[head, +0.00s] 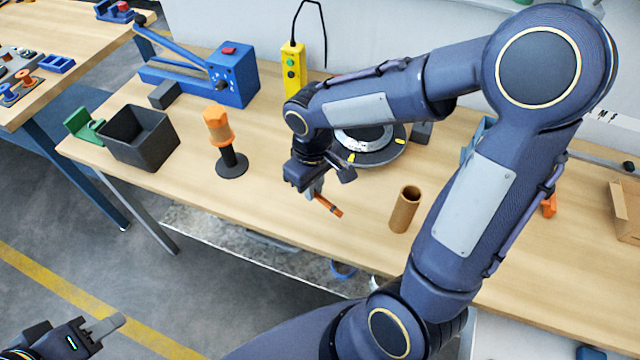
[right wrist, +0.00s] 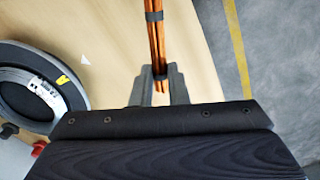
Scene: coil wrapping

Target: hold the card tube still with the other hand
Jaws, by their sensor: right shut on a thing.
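The brown card tube (head: 405,208) stands upright on the wooden bench, near its front edge, in the head view. My right gripper (head: 319,192) is left of the tube and apart from it. It is shut on a copper-coloured bundle (head: 329,206) with dark bands. In the right wrist view the bundle (right wrist: 156,45) runs away from between the two fingertips (right wrist: 160,85). My left gripper (head: 108,326) is at the lower left, over the floor and away from the bench. Its finger shows edge-on, so its opening is unclear. The tube does not show in the right wrist view.
A round dark turntable (head: 372,152) lies behind the tube. An orange-topped post (head: 218,128), a black bin (head: 138,138) and a blue lever machine (head: 232,78) stand to the left. A yellow button box (head: 292,72) is at the back. Bench surface around the tube is clear.

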